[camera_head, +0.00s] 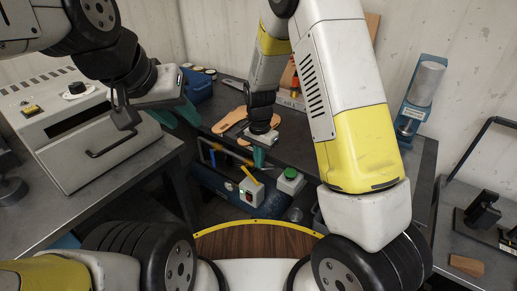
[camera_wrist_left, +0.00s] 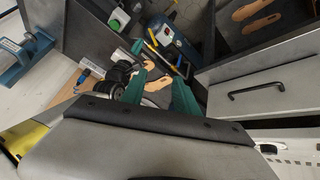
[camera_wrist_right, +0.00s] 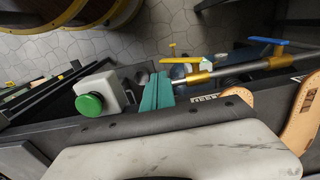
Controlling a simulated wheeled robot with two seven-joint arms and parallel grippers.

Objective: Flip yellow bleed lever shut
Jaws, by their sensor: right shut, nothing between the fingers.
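The yellow bleed lever (camera_wrist_right: 184,60) shows in the right wrist view, beside the end of a metal pipe with brass fittings (camera_wrist_right: 198,77). In the head view a yellow bar (camera_head: 251,175) that looks like the same lever sits low by the blue machine under the bench. My right gripper (camera_wrist_right: 157,90) is shut and empty, its green fingertips close to the lever; I cannot tell if they touch. It also shows in the head view (camera_head: 258,157). My left gripper (camera_head: 176,113) is open and empty, away from the lever; its fingers show apart in its wrist view (camera_wrist_left: 160,92).
A blue lever (camera_wrist_right: 282,42) stands farther along the pipe. A white box with a green button (camera_wrist_right: 90,104) is close to the right gripper. Sandal soles (camera_head: 234,120) lie on the dark bench. A grey machine with a bar handle (camera_head: 103,145) stands at left.

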